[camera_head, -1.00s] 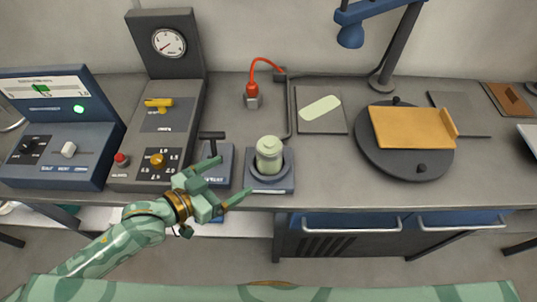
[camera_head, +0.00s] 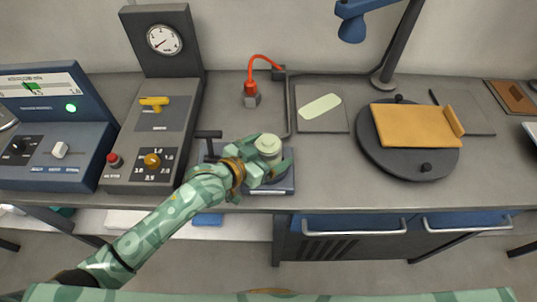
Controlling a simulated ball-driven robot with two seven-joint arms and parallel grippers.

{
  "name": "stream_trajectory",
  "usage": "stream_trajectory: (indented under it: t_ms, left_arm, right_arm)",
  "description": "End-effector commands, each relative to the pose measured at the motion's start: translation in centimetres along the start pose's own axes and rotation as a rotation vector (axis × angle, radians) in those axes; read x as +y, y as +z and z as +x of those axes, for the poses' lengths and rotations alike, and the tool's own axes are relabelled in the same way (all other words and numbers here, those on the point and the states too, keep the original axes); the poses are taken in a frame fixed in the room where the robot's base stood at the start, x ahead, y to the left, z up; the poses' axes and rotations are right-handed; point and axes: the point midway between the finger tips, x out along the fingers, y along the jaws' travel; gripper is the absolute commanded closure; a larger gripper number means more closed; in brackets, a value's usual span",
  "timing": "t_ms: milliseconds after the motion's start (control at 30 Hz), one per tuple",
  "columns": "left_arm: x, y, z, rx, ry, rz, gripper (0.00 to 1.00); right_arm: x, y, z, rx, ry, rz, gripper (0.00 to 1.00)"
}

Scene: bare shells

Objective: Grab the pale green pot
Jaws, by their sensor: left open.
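The pale green pot (camera_head: 268,144) stands upright on a small dark stand (camera_head: 283,186) near the bench's front edge, in the head view. My left gripper (camera_head: 276,166) is open at the pot, with its fingers reaching around the pot's front side. The gripper hides the lower part of the pot, so I cannot tell whether the fingers touch it. My right gripper is not in view.
A black T-shaped lever (camera_head: 209,135) stands just left of the gripper. A red plug with a cable (camera_head: 250,88) is behind the pot. A round dark turntable (camera_head: 378,159) with an orange board (camera_head: 410,125) is to the right. Control boxes (camera_head: 57,150) fill the left.

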Motion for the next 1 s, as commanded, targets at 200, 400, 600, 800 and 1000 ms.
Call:
stream_trajectory:
  t_ms: [200,400,600,800,1000]
  left_arm:
    - [0.0,-0.1,-0.1,0.000,0.000,0.000,0.31]
    - [0.0,-0.1,-0.1,0.003,0.000,0.000,0.75]
    - [0.0,-0.2,-0.1,0.003,-0.001,0.000,0.75]
    - [0.0,-1.8,-0.6,0.005,0.000,0.001,0.75]
    - [0.7,-5.1,-3.4,0.005,0.001,0.001,0.75]
  right_arm:
    - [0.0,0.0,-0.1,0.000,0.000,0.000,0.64]
    - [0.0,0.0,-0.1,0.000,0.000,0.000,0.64]
    - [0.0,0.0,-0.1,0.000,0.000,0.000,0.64]
    - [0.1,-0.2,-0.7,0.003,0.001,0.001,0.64]
    - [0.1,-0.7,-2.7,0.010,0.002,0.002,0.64]
